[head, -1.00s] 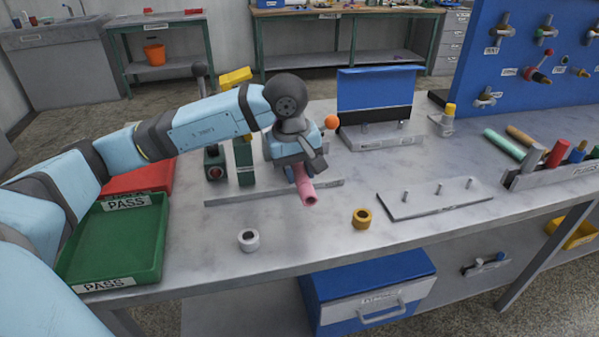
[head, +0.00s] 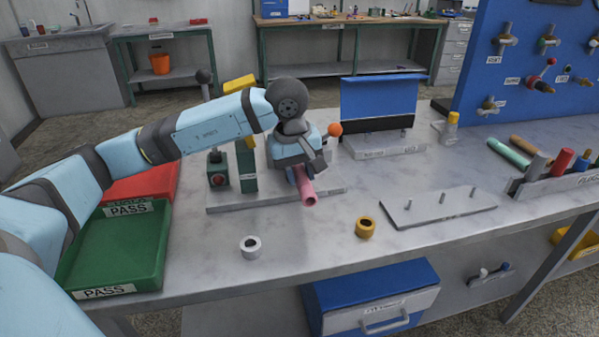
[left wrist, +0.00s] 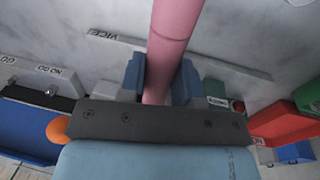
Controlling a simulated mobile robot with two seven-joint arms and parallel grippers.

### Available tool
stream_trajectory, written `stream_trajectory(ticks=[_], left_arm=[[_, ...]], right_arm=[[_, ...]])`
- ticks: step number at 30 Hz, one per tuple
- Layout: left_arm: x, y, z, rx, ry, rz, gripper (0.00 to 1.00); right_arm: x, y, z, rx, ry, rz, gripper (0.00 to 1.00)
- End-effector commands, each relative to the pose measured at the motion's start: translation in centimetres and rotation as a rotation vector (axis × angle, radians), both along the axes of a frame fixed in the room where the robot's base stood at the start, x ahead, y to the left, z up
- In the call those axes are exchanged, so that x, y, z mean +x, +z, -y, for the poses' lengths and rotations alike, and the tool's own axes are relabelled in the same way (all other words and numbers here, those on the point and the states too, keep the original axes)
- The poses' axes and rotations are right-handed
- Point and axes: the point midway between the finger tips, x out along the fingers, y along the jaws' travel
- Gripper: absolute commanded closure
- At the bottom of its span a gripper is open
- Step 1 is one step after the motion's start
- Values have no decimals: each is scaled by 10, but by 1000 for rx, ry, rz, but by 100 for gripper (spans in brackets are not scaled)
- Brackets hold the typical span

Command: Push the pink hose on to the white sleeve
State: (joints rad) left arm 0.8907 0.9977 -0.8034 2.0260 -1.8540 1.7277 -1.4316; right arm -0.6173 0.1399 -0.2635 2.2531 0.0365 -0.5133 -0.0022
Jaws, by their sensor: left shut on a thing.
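The pink hose (head: 308,192) is held by my left gripper (head: 303,170) above the vice plate at the middle of the bench. Its open end points toward the front of the bench. In the left wrist view the hose (left wrist: 172,40) runs up between the two blue fingers (left wrist: 160,85), which are shut on it. The white sleeve (head: 250,247) is a short ring near the front of the bench, to the left of and in front of the hose, apart from it. My right gripper does not show.
A yellow ring (head: 366,227) stands right of the white sleeve. A plate with pegs (head: 437,209) lies further right. A green PASS tray (head: 118,245) and a red tray (head: 150,183) are at the left. The bench front between the rings is clear.

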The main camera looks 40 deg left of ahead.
Motion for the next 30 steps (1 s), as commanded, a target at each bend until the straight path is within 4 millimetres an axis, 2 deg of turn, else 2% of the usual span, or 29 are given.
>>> stream_trajectory(ticks=[2,3,6,18,22,23,24,30], left_arm=[[1,0,-2,2,5,3,100],[1,0,-2,2,5,3,60],[1,0,-2,2,4,3,40],[0,-1,-1,1,2,1,40],[0,-1,-1,1,2,1,40],[0,4,-1,1,2,3,40],[-1,18,-2,2,2,5,40],[-8,68,-7,1,3,6,40]], right_arm=[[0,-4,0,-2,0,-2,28],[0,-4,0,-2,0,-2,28],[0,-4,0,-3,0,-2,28],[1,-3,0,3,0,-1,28],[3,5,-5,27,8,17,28],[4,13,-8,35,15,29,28],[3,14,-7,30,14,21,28],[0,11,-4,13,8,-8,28]])
